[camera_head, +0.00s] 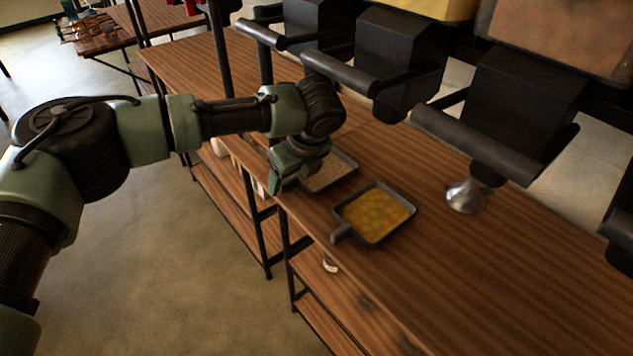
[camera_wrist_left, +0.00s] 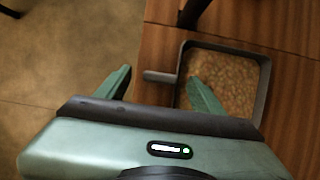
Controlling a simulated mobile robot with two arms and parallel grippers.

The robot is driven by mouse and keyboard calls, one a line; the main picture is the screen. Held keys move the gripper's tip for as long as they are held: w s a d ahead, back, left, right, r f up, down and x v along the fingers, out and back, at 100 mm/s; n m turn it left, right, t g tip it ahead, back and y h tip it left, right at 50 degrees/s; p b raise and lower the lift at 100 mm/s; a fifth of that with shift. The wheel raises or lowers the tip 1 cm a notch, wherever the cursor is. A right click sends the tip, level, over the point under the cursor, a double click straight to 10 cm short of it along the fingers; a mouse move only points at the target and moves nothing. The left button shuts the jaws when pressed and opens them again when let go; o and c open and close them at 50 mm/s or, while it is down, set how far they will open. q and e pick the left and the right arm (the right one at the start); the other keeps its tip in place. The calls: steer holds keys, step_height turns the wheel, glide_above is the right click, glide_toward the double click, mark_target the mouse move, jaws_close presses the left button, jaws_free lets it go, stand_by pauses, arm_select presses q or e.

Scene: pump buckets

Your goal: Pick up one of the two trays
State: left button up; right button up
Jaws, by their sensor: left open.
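Two dark, square, shallow trays with short handles lie on the wooden counter. The nearer tray (camera_head: 372,241) holds yellow-orange contents, and its handle points toward the counter's front edge. The farther tray (camera_head: 350,163) holds brownish contents and is partly hidden by my left gripper (camera_head: 287,184). In the left wrist view, the left gripper (camera_wrist_left: 160,90) is open, its fingers apart on either side of the line of the tray's handle (camera_wrist_left: 159,77). One finger overlaps the brown-filled tray (camera_wrist_left: 262,85) in the picture; the other is over the floor side. I cannot tell its height or whether it touches anything.
Black dispensers (camera_head: 400,62) with thick horizontal bars overhang the back of the counter (camera_head: 490,265). A shiny metal piece (camera_head: 465,196) is right of the trays. A lower shelf (camera_head: 325,320) is below. Open floor (camera_head: 190,270) lies in front.

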arm_select(q)
jaws_close()
stand_by(0.3)
steer(key=shift+r, duration=0.1)
